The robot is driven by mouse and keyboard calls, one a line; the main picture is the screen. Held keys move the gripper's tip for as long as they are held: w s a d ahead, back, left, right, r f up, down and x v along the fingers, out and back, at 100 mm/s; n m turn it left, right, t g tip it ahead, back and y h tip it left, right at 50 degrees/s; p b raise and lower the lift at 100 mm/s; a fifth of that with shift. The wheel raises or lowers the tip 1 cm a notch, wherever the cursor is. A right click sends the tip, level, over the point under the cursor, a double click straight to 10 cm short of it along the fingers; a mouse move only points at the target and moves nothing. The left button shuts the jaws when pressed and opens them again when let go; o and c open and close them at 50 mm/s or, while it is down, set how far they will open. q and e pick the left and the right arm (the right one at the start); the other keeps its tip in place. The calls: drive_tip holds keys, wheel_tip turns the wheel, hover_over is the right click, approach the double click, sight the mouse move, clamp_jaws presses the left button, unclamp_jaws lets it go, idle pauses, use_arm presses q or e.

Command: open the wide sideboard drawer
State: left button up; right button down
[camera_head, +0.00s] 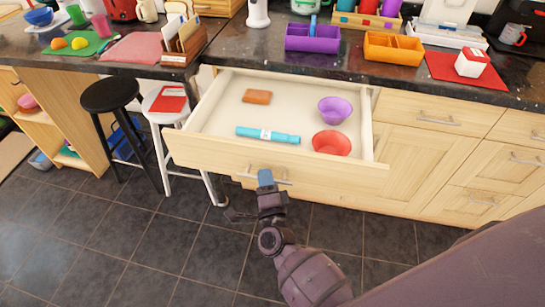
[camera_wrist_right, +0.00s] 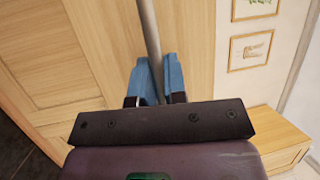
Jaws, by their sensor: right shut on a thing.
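The wide sideboard drawer (camera_head: 275,170) stands pulled far out from the light wood sideboard in the head view. Inside it lie an orange-brown block (camera_head: 257,97), a purple bowl (camera_head: 335,110), a red bowl (camera_head: 331,143) and a light blue roll (camera_head: 267,135). A metal bar handle (camera_head: 250,178) is on its front. My right gripper (camera_head: 265,178) is at this handle. In the right wrist view its blue fingers (camera_wrist_right: 155,82) are shut around the bar (camera_wrist_right: 149,30). My left gripper is not in view.
A black stool (camera_head: 109,95) and a white stool (camera_head: 166,104) with a red book stand left of the drawer. The dark countertop (camera_head: 262,47) carries trays, mats and boxes. Shut drawers (camera_head: 424,117) are at the right. Tiled floor (camera_head: 130,235) is free in front.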

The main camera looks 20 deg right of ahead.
drive_tip(key=s+a, duration=0.4)
drive_tip(key=s, duration=0.2)
drive_tip(key=shift+s+a+p, duration=0.35)
drive_tip(key=c, duration=1.2)
unclamp_jaws()
drive_tip(key=shift+s+f, duration=0.1)
